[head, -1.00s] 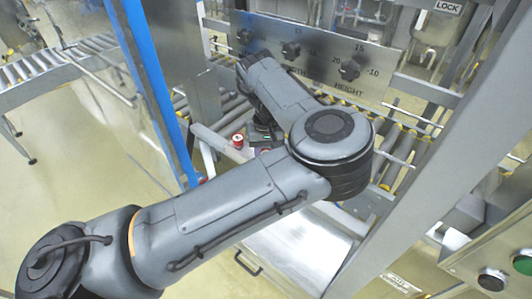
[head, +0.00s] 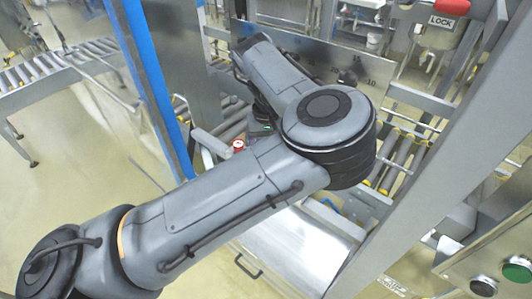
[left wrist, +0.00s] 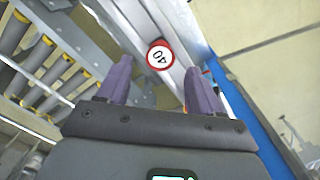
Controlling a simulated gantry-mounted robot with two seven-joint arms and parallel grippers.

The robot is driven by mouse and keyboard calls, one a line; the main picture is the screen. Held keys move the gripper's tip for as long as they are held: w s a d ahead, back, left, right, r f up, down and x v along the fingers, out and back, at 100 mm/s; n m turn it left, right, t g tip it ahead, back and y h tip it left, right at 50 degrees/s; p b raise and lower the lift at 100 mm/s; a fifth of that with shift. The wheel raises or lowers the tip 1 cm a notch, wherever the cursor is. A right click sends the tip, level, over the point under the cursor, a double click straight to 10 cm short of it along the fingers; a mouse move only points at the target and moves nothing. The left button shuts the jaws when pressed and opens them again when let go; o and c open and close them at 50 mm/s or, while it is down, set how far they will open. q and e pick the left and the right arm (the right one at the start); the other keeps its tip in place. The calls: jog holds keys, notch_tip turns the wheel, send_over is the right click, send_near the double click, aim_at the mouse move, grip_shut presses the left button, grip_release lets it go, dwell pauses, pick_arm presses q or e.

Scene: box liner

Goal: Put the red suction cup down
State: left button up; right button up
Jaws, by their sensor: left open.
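The red suction cup (head: 238,146) shows in the head view as a small red disc with a white top, at the near end of a metal rail left of my left arm. In the left wrist view the red suction cup (left wrist: 160,55) is a red ring around a white face marked "40", on a pale metal rail. My left gripper (left wrist: 158,75) is open, with two purple fingers apart. The cup appears centred between and just beyond the fingertips, with a gap on either side. In the head view my left arm mostly hides the gripper. My right gripper is not in view.
A blue-edged post (head: 152,85) stands close left of the rail. Roller conveyors (left wrist: 50,65) lie beside it. A thick grey frame post (head: 440,150) rises to the right.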

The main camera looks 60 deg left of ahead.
pick_arm(q)
notch_tip(320, 180, up, 7)
jog(key=p, duration=0.1)
jog(key=shift+p, duration=0.3)
dwell(0.4)
